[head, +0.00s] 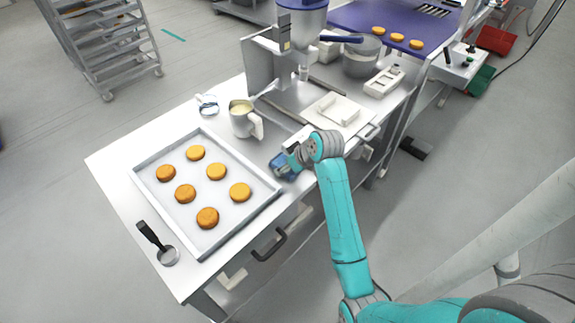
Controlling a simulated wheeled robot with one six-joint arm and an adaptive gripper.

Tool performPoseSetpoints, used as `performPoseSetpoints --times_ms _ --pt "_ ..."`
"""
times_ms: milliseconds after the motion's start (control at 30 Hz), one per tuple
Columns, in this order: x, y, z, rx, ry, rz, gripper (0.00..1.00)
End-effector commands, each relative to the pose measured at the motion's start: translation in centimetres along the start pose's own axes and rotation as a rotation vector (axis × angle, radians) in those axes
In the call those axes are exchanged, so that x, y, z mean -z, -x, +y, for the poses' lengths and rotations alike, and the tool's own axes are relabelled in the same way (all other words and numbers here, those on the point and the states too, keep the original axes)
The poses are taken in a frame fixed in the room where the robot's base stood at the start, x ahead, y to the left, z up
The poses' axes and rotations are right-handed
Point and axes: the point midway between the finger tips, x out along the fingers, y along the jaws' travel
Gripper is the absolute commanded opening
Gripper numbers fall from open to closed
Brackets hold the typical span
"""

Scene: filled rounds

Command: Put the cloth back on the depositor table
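A blue cloth (283,168) shows at the end of my arm, over the right part of the steel depositor table (120,160), just right of the baking tray. My gripper (290,158) is right at the cloth and appears to touch it. The wrist hides most of the fingers, so I cannot tell whether they are shut on the cloth. I also cannot tell whether the cloth rests on the table or hangs just above it.
A tray (143,176) with several round cakes fills the table's left. The depositor (300,50) and a white dish (338,109) are behind. A rack (105,45) stands back left.

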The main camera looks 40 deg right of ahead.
Motion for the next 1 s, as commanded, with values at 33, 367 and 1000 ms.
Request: performPoseSetpoints --times_ms 33,367,1000 --pt "-1.1 -0.8 -0.1 0.006 -0.006 -0.026 0.22" --pt "-1.3 -0.7 0.0 0.005 -0.010 -0.030 0.92" --pt "-0.4 7.1 -0.1 0.003 -0.005 -0.012 0.92"
